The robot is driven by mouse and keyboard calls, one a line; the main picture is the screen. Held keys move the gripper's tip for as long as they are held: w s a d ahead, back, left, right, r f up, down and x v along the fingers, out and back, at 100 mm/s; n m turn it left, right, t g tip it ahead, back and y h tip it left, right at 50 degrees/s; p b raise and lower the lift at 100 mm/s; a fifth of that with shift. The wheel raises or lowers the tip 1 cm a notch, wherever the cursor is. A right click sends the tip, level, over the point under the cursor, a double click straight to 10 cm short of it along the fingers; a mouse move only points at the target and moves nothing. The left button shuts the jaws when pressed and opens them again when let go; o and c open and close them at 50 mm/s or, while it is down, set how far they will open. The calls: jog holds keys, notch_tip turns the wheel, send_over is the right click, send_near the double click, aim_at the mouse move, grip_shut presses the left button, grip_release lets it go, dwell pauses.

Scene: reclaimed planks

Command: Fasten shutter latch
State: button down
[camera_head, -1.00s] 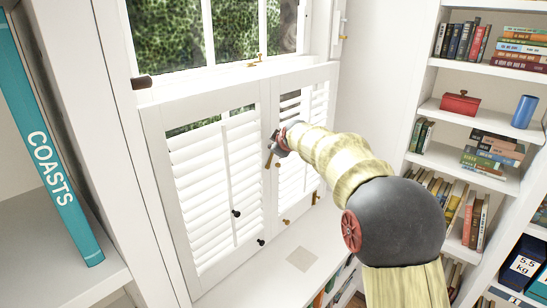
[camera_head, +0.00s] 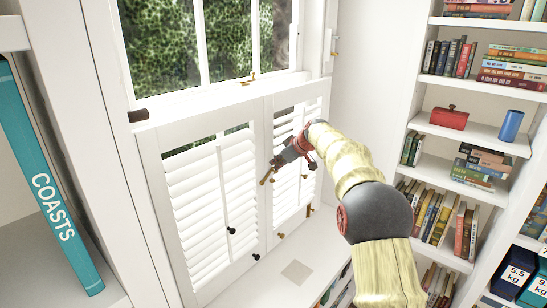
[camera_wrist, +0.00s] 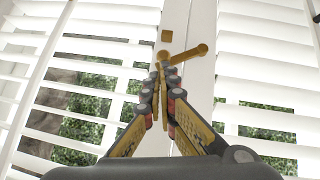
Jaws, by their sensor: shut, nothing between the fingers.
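Two white louvred shutter panels, the left one (camera_head: 155,170) and the right one (camera_head: 296,205), stand closed side by side below the window. A brass latch bar (camera_wrist: 188,54) sits at their meeting stiles. In the wrist view its round end is on the right-hand stile and its arm slants down left to the fingertips. A small square brass piece (camera_wrist: 166,36) is on the left-hand stile, apart from the bar. My gripper (camera_wrist: 162,72) is shut and empty, its tips at the bar's left end; I cannot tell if they touch. The latch also shows in the head view (camera_head: 266,178).
Dark knobs (camera_head: 231,231) and brass knobs (camera_head: 281,236) sit low on the shutters. A sill (camera_head: 265,287) runs below. A bookcase (camera_head: 430,160) stands right, and a shelf with a teal book (camera_head: 45,190) stands close at left.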

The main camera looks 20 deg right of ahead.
jog(key=shift+w+d+r+m+g+y+p, duration=0.2)
jog(key=shift+w+d+m+g+y+p, duration=0.4)
jog(key=shift+p, duration=1)
jog(key=shift+s, duration=0.15)
jog(key=v, duration=1.2)
jog(key=shift+d, duration=0.2)
jog(key=shift+f, duration=0.15)
